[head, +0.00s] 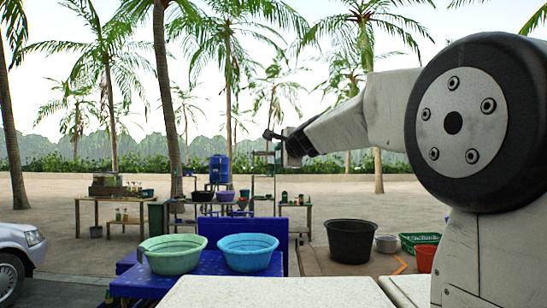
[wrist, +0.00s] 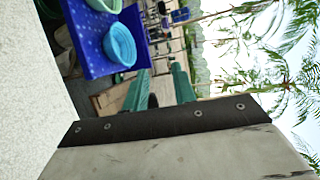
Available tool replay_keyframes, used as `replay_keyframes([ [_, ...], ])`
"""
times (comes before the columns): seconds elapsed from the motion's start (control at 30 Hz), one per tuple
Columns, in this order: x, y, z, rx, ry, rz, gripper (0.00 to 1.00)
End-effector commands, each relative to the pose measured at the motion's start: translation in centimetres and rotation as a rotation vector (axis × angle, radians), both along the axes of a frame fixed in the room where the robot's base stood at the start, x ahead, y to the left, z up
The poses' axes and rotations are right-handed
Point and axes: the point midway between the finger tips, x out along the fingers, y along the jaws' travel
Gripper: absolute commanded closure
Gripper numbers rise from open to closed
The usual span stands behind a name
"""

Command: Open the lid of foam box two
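A white, speckled foam box top (head: 277,292) fills the bottom middle of the head view. A second white top (head: 405,290) is beside it on the right, partly behind my arm. I cannot tell which one is foam box two; both look closed from the parts I see. My gripper (head: 275,136) is in the air above and beyond the white tops, touching nothing. In the wrist view its two teal fingers (wrist: 161,84) stand apart with nothing between them. A white foam surface (wrist: 28,90) runs along the left of that view.
A blue table (head: 208,266) with a green basin (head: 172,254) and a light blue basin (head: 248,252) stands beyond the boxes. A black tub (head: 351,241), a green crate (head: 418,241) and a red bucket (head: 426,258) are at right. The air around my gripper is clear.

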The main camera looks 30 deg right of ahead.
Motion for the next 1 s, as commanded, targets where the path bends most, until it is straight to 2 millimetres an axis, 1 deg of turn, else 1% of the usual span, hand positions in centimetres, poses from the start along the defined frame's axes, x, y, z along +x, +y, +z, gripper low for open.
replay_keyframes([
  [0.03,0.9,-0.1,-0.2,0.001,0.002,0.001,0.73],
  [0.1,1.8,-0.3,-0.4,0.000,0.002,0.001,0.73],
  [0.2,2.7,-0.4,-0.5,-0.001,0.001,0.002,0.73],
  [0.33,3.2,-0.5,-0.6,-0.002,0.001,0.001,0.73],
  [0.57,3.2,-0.5,-0.6,-0.002,0.001,0.003,0.73],
  [0.6,3.2,-0.5,-0.6,-0.002,0.001,0.003,0.84],
  [0.67,3.2,-0.5,-0.6,-0.002,0.001,0.003,1.00],
  [1.0,3.2,-0.5,-0.6,-0.002,0.001,0.003,1.00],
])
